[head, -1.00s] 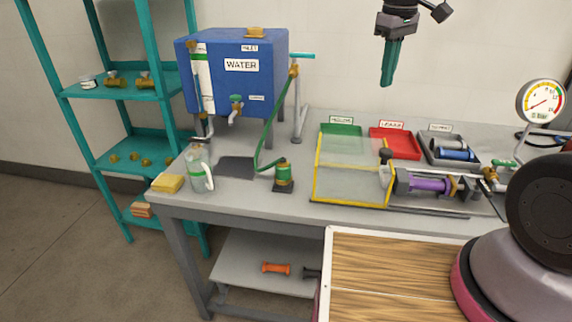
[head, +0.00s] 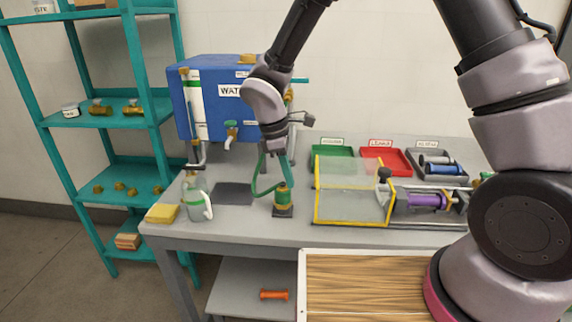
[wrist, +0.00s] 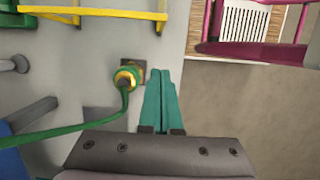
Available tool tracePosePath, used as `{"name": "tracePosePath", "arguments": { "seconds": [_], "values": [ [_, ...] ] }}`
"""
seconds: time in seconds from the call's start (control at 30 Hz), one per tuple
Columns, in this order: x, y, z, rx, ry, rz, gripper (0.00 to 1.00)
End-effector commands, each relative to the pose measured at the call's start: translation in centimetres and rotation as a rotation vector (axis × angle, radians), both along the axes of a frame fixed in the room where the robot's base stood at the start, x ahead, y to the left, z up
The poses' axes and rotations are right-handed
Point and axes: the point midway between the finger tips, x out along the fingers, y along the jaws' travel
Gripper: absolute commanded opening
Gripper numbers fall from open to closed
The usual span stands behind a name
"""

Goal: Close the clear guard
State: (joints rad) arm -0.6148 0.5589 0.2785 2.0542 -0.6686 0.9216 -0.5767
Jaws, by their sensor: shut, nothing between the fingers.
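The clear guard (head: 350,205) is a see-through box with yellow edges on the bench. It stands to the left of the purple cylinder (head: 424,201), which is uncovered. A black knob (head: 384,174) shows at the guard's right end. Part of the guard's yellow frame (wrist: 95,13) shows at the top left of the wrist view. My gripper (head: 288,172) points down to the left of the guard, apart from it, near the green hose fitting. Its teal fingers (wrist: 158,75) are together and empty.
A brass-and-green fitting (head: 283,198) with a green hose stands close to my fingers. The blue water tank (head: 208,105) is behind my arm. A bottle (head: 196,203) and yellow sponge (head: 162,213) are at the left. Green (head: 331,151), red (head: 386,159) and grey trays stand behind.

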Motion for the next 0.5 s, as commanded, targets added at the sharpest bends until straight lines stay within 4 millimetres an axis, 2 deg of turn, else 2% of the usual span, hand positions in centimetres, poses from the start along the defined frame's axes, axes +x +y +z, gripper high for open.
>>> {"name": "tracePosePath", "arguments": {
  "seconds": [0.03, 0.17, 0.3, 0.5],
  "values": [
    [-0.1, -0.4, -1.2, -0.004, 0.004, 0.001, 0.00],
    [-0.1, -1.0, -3.7, -0.003, 0.003, 0.000, 0.00],
    [-0.1, -3.2, -3.7, -0.001, 0.000, -0.002, 0.00],
    [-0.1, -4.8, -3.7, 0.000, 0.000, -0.002, 0.00]
  ]
}}
